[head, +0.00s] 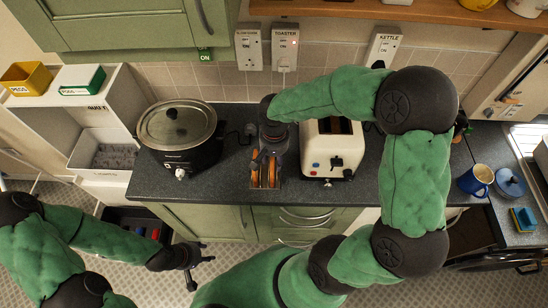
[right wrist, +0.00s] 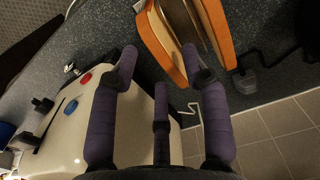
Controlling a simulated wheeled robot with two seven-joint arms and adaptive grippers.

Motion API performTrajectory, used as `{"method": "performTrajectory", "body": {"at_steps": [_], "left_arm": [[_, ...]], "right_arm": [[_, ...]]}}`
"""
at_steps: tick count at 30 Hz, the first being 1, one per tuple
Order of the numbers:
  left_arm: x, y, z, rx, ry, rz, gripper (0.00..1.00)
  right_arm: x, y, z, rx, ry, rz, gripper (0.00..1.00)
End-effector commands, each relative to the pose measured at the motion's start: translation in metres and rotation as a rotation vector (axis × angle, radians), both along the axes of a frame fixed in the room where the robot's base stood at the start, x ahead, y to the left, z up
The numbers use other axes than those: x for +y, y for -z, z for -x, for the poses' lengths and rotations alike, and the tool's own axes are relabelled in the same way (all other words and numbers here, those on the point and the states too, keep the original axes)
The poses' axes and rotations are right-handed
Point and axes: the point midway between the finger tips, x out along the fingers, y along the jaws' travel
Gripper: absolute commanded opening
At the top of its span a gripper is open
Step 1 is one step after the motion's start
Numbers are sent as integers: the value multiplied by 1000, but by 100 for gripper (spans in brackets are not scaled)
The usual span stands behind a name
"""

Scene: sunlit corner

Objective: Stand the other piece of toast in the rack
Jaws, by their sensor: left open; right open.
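Two pieces of toast show side by side on edge in the toast rack (head: 264,187) on the counter, a left toast (head: 256,174) and a right toast (head: 271,174). In the right wrist view they are a near toast (right wrist: 160,45) and a far toast (right wrist: 217,32), with thin dark rack parts between. My right gripper (head: 267,152) is open just above the rack; its fingertips (right wrist: 160,62) spread near the near toast, and I cannot tell whether they touch it. The cream toaster (head: 325,160) stands right of the rack, its slots partly hidden by my arm. My left gripper (head: 194,268) is open and empty, low before the counter.
A slow cooker (head: 178,135) stands left of the rack. Wall sockets (head: 284,48) are behind. Some counter is free between cooker and rack.

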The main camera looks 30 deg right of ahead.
Motion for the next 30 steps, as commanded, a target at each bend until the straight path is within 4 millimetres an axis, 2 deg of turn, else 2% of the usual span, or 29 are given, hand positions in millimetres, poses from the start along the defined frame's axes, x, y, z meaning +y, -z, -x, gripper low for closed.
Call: {"method": "performTrajectory", "body": {"at_steps": [5, 12, 18, 24, 30], "left_arm": [[0, 0, 0, 0, 0, 0, 46], [0, 0, 0, 0, 0, 0, 46], [0, 0, 0, 0, 0, 0, 46], [0, 0, 0, 0, 0, 0, 46], [0, 0, 0, 0, 0, 0, 46]], "right_arm": [[-1, -21, -1, -5, 0, 1, 46], [0, -69, -1, -7, -1, 1, 46], [0, -101, -1, -4, -1, 0, 46], [0, -116, 0, -1, 0, 0, 46], [0, -118, 0, -1, 0, -1, 46]]}}
